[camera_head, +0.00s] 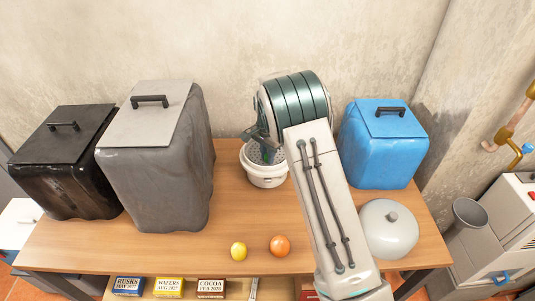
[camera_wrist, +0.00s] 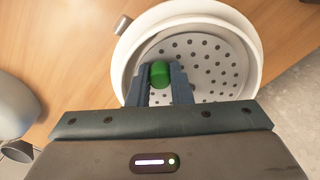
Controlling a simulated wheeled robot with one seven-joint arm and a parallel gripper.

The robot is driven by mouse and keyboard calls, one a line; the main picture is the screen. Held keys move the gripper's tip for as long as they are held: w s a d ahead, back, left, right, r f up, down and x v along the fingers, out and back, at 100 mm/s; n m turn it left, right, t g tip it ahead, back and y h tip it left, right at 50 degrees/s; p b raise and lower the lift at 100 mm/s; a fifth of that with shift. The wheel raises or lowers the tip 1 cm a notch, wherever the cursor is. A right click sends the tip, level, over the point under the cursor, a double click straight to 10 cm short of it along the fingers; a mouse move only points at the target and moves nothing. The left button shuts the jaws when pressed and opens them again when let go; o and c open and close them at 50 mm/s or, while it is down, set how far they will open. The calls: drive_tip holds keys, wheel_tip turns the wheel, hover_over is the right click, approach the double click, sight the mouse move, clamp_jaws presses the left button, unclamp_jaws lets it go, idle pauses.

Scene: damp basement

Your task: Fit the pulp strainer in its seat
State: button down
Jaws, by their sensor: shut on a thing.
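The pulp strainer (camera_wrist: 215,68) is a pale grey disc with many dark holes and a green knob (camera_wrist: 159,73). My gripper (camera_wrist: 160,82) is shut on the green knob. The disc lies inside the rim of a white round bowl (camera_wrist: 128,62), which looks like the seat. In the head view the bowl (camera_head: 266,180) stands on the table, and the strainer (camera_head: 256,153) shows at its mouth under my gripper (camera_head: 266,150). The disc looks off-centre in the bowl; I cannot tell whether it rests on the seat or hangs just above it. My fingers hide part of its near edge.
A grey bin (camera_head: 150,185), a black bin (camera_head: 62,165) and a blue bin (camera_head: 385,150) stand on the wooden table (camera_head: 180,255). A pale dome (camera_head: 388,230) is at right. A lemon (camera_head: 239,251) and an orange (camera_head: 280,245) lie near the front edge.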

drive_tip(key=shift+f, duration=0.15)
idle(0.4)
drive_tip(key=c, duration=1.2)
unclamp_jaws()
drive_tip(key=shift+c, duration=0.2)
wheel_tip(320, 180, up, 14)
drive_tip(key=b, duration=0.1)
drive_tip(key=shift+b, duration=0.4)
drive_tip(key=s+d+r+n, duration=0.1)
drive_tip(key=s+d+r, duration=0.2)
drive_tip(key=s, duration=0.3)
drive_tip(key=s+d+r+n+t, duration=0.1)
drive_tip(key=s+d+r+n, duration=0.15)
drive_tip(key=s, duration=0.25)
drive_tip(key=s+d+r+n, duration=0.1)
drive_tip(key=s+d+r, duration=0.25)
drive_tip(key=s, duration=0.25)
drive_tip(key=s+d+f+n+t, duration=0.1)
drive_tip(key=s+d+f+n, duration=0.1)
drive_tip(key=s, duration=0.7)
drive_tip(key=s+d+f+n+t, duration=0.1)
drive_tip(key=s+d+f+n, duration=0.1)
drive_tip(key=s, duration=0.7)
drive_tip(key=shift+d+f, duration=0.15)
drive_tip(key=shift+d, duration=0.3)
